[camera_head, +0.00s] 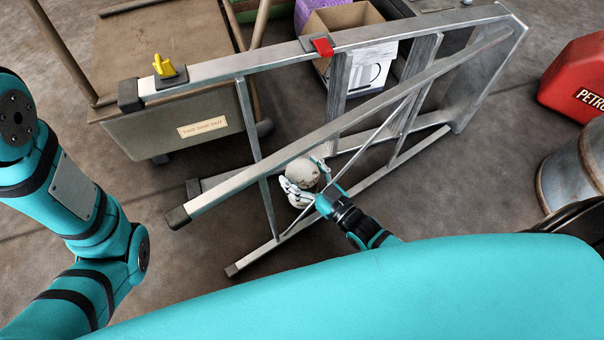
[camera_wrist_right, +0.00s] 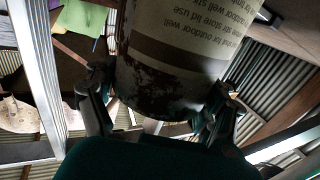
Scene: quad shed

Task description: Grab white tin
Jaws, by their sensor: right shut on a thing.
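The white tin (camera_head: 303,173) is a small round can seen from above, between the rails of a metal stepladder. My right gripper (camera_head: 308,183) is shut on it, with fingers on both sides. In the right wrist view the tin (camera_wrist_right: 175,60) fills the top middle, with a printed label, a brown band and rusty patches near its lower end. The fingers of my right gripper (camera_wrist_right: 158,115) press on its two sides. My left arm is at the left edge of the head view, but its gripper is out of view.
The aluminium stepladder (camera_head: 290,145) lies on its side around my right gripper, its rails and struts close by. A brown cabinet (camera_head: 190,133) stands at the left, a cardboard box (camera_head: 342,17) behind. A red petrol can (camera_head: 573,80) and metal drum (camera_head: 567,178) are at the right.

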